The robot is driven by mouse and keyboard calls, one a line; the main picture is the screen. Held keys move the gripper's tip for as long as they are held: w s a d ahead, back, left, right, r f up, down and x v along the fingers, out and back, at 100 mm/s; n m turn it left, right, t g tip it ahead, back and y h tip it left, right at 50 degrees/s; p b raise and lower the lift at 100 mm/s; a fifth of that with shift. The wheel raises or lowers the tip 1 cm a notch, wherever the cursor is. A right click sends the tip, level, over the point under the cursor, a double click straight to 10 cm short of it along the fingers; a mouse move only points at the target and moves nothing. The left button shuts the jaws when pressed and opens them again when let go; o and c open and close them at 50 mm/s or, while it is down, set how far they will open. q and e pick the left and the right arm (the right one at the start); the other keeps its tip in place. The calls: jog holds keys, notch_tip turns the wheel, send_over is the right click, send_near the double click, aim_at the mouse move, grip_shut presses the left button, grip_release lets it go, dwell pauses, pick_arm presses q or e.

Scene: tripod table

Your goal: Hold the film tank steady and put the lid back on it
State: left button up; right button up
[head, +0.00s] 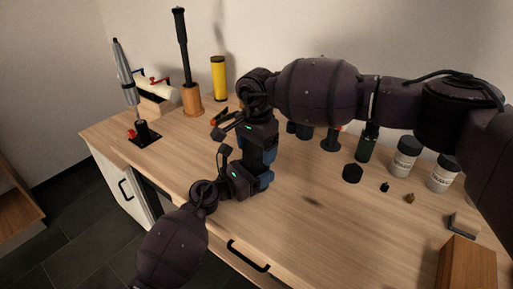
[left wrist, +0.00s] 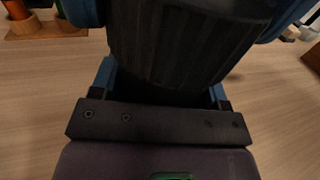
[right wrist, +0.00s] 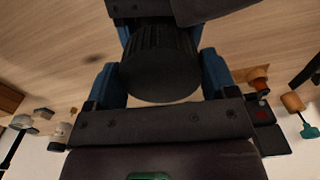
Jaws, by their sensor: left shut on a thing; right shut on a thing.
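My left gripper (head: 262,184) is low over the table's middle. In the left wrist view its blue fingers stand on both sides of a dark ribbed cylinder, which I take for the film tank (left wrist: 185,45). My right gripper (head: 268,160) is right above the left one, coming from the right. In the right wrist view its fingers flank a dark, round, ribbed piece, which I take for the lid (right wrist: 160,70). Both pieces are mostly hidden by the grippers in the head view. I cannot tell whether lid and tank touch.
On the wooden table (head: 320,240), a black disc-like piece (head: 352,173), a dark green bottle (head: 367,146) and two labelled jars (head: 404,157) (head: 442,174) stand right. A wooden box (head: 468,264) is front right. A yellow cylinder (head: 218,78) stands at the back. The front middle is clear.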

jog(key=shift+f, duration=0.55)
